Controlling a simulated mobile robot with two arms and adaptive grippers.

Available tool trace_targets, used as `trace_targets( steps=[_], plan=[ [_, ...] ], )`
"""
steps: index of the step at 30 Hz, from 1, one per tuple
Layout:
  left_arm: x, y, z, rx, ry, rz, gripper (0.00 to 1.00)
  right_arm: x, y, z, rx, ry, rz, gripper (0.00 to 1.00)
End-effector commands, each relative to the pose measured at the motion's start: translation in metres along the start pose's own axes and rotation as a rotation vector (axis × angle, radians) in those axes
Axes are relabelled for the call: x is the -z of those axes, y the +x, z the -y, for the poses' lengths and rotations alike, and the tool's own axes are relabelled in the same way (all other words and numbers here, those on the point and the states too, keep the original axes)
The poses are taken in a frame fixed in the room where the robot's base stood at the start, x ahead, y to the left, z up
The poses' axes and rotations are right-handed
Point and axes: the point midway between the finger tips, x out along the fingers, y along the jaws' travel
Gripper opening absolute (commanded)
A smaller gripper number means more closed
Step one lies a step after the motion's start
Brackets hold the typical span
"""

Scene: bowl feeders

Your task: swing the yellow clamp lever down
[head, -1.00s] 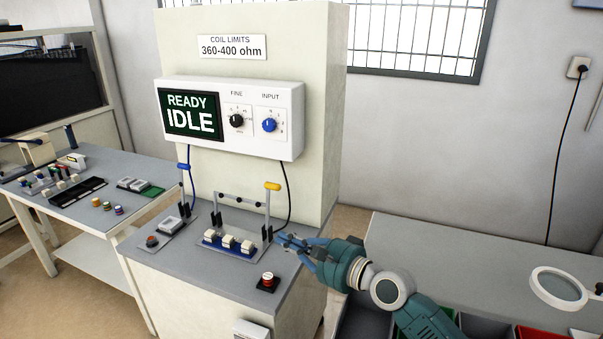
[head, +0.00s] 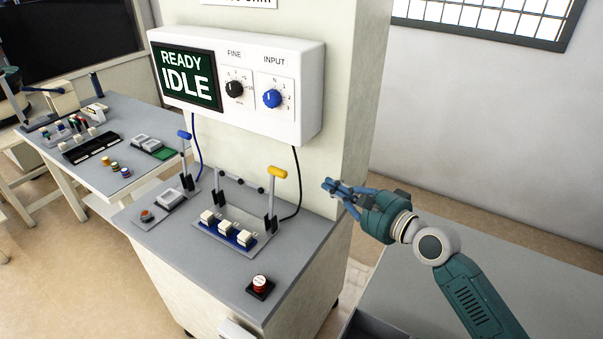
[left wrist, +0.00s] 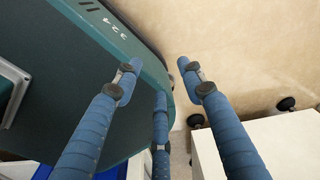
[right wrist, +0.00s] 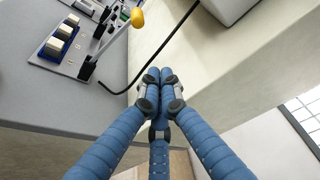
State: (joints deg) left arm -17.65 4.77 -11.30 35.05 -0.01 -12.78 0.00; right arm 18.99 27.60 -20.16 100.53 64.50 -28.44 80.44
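The yellow clamp lever (head: 277,173) stands upright, its yellow grip at the top of a grey arm, at the right end of the test fixture (head: 207,233) on the cabinet top. Its yellow grip also shows at the top of the right wrist view (right wrist: 137,18). My right gripper (head: 329,187) is to the right of the lever, apart from it. Its fingertips (right wrist: 160,77) are together with nothing between them. My left gripper (left wrist: 158,75) shows only in its wrist view, its fingers spread and empty, beside a teal body part of mine.
A blue-handled lever (head: 184,136) stands upright left of the fixture. The white control box (head: 312,90) hangs above, reading READY IDLE. A black cable (head: 297,185) runs down behind the yellow lever.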

Motion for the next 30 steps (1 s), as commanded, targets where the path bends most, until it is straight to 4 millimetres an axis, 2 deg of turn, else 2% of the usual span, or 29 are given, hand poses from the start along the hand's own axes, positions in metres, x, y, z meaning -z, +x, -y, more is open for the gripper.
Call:
trace_targets(
  steps=[4,8,12,19,20,22,30],
  plan=[
    [0.003,-0.001,0.000,0.000,0.000,-0.005,0.40,0.000,0.007,0.001,0.001,0.001,0.000,0.00],
    [0.011,-0.003,0.000,0.000,0.000,-0.017,0.40,-0.001,0.026,0.002,0.002,0.002,0.001,0.00],
    [0.020,-0.003,-0.001,-0.001,0.000,-0.031,0.40,-0.001,0.057,0.002,0.002,0.001,0.002,0.00],
    [0.019,0.000,-0.002,-0.003,0.002,-0.029,0.40,0.000,0.105,0.001,0.001,-0.001,0.000,0.00],
    [0.019,-0.012,-0.003,-0.003,0.002,-0.028,0.40,-0.009,0.099,0.005,-0.002,0.000,0.002,0.00],
    [0.018,-0.022,-0.003,-0.004,0.002,-0.024,0.40,-0.020,0.094,0.005,-0.001,0.000,0.001,0.00],
    [0.015,-0.033,-0.003,-0.005,0.002,-0.019,0.40,-0.037,0.087,0.001,0.000,-0.001,0.000,0.00]
  ],
)
